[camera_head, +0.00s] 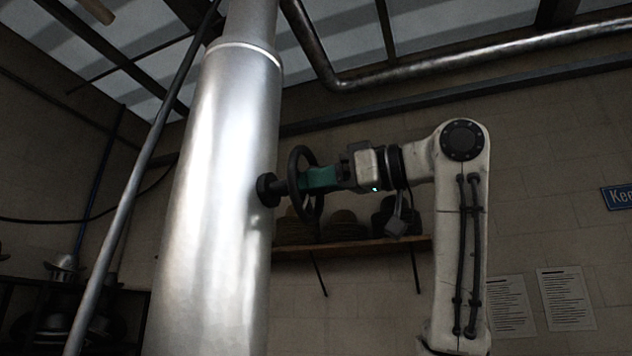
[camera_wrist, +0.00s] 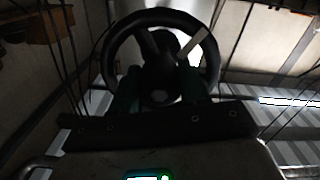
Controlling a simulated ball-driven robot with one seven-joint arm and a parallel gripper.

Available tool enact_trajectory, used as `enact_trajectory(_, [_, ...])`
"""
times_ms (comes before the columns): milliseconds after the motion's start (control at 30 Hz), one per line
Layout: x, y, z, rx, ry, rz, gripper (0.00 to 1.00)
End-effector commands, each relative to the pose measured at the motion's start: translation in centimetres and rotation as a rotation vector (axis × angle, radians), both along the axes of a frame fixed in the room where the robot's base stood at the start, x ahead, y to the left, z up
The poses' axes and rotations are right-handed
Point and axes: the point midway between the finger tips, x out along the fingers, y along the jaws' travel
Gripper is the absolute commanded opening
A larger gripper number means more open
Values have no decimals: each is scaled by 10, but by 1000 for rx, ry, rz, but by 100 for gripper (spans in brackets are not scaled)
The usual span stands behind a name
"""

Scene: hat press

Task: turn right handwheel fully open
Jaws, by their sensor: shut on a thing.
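The right handwheel (camera_head: 298,184) is a dark ring on a short black stem (camera_head: 267,189) at the right side of a shiny metal column (camera_head: 215,190). My gripper (camera_head: 308,180), with green fingers, reaches in from the right and is shut on the wheel near its middle. In the wrist view the wheel (camera_wrist: 207,50) fills the upper middle, its rim and spokes dark. There my gripper (camera_wrist: 158,92) has its two dark green fingers on either side of the hub. The exact contact is too dark to make out.
A wooden shelf (camera_head: 350,248) with several hats (camera_head: 342,226) is on the wall behind my arm. A pipe (camera_head: 470,68) runs along the upper wall. A thin slanted rod (camera_head: 140,185) stands left of the column. Paper notices (camera_head: 566,298) hang at the lower right.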

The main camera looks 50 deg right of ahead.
Motion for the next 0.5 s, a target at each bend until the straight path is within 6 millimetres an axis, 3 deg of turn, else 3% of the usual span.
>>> enact_trajectory(500, [0,-1,-2,-458,-180,-1,14])
